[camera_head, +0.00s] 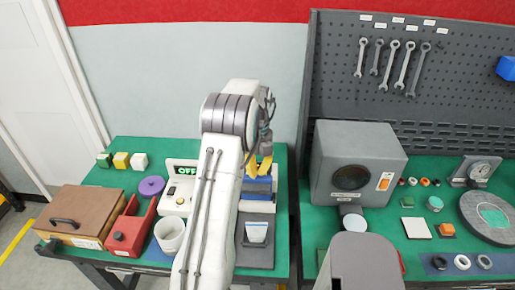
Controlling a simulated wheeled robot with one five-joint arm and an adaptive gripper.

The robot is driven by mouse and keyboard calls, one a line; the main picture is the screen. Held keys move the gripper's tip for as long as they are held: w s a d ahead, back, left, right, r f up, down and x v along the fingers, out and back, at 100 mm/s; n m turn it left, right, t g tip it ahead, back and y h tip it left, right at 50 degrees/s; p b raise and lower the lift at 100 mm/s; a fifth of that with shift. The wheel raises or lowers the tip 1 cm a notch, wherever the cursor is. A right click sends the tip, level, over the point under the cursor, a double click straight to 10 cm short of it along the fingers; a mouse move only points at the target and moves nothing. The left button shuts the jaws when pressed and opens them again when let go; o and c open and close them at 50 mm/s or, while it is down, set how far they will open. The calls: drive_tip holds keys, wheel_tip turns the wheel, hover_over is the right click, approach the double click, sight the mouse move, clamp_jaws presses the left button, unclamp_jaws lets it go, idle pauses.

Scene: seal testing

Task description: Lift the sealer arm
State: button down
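The sealer has a cream control box (177,200) with an OFF display on the left table, partly behind my arm. To its right, a blue bar (257,187), which looks like the sealer arm, lies low across a grey base (261,255). My gripper (259,166) shows yellow fingertips pointing down at the upper edge of the blue bar. My white arm covers the stretch between box and bar. I cannot tell whether the fingers touch the bar, or whether they are open or shut. A small white-and-blue pouch (256,232) sits on the base in front of the bar.
A grey chamber (352,163) stands on the right table beyond a gap.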

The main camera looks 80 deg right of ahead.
drive_tip(key=shift+a+r, duration=0.2)
drive_tip(key=shift+r, duration=0.45)
drive_tip(key=shift+a+r, duration=0.2)
drive_tip(key=shift+r, duration=0.4)
wheel_tip(320, 180, up, 8)
drive_tip(key=d, duration=0.2)
drive_tip(key=shift+d+f, duration=0.15)
drive_tip(key=shift+f, duration=0.05)
